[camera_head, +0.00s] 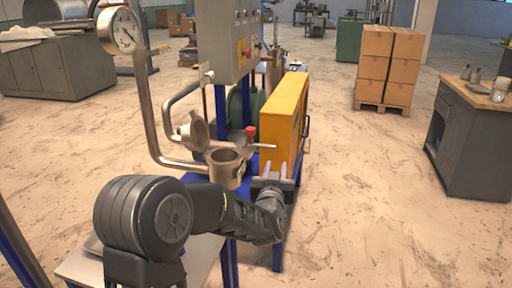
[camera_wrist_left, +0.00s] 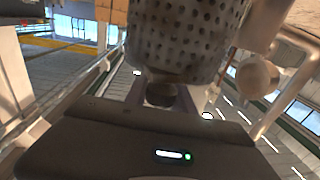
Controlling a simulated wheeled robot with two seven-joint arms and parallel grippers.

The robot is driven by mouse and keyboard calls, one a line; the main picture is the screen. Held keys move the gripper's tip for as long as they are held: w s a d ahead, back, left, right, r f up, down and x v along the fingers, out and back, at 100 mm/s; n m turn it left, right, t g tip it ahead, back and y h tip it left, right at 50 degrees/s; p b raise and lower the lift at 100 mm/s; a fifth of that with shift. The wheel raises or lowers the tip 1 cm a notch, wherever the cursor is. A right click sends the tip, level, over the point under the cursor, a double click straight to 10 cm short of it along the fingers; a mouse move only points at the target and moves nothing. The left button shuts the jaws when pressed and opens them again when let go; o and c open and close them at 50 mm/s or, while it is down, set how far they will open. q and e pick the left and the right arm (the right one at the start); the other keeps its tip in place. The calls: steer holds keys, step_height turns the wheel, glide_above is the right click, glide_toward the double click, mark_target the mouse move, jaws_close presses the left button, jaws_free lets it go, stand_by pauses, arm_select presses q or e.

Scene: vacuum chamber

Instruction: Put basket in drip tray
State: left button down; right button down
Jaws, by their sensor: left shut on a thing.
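The basket (camera_wrist_left: 185,38) is a grey perforated cylinder close in front of my left gripper in the left wrist view. A dark round piece (camera_wrist_left: 162,95) under it sits between the fingers, and the gripper is shut on it. In the head view my left gripper (camera_head: 277,169) is beside the yellow box, right of an open metal pot (camera_head: 225,167). I cannot make out the basket in the head view. I cannot make out the drip tray for sure; a pale table (camera_head: 205,262) at the bottom is partly hidden by my left arm. My right gripper is not in view.
The yellow box (camera_head: 285,118) and a grey control cabinet (camera_head: 225,40) stand on a blue frame. A pressure gauge (camera_head: 121,30) on a bent pipe is at the left. A red knob (camera_head: 250,131) is near the pot. Open floor (camera_head: 370,190) lies to the right.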

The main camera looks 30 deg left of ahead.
arm_select(q)
steer(key=s+d+f+m+h, duration=0.2)
steer(key=d+f+h, duration=0.1)
steer(key=d+f, duration=0.4)
steer(key=s+d+f+m+t+h, duration=0.1)
steer(key=s+d+f+m+h, duration=0.1)
steer(key=d+f, duration=0.4)
steer(key=s+d+h, duration=0.1)
steer(key=d+h, duration=0.1)
steer(key=d, duration=0.2)
steer(key=shift+s+f+m+t, duration=0.25)
steer(key=shift+f+m+t, duration=0.05)
steer(key=shift+f+m, duration=0.1)
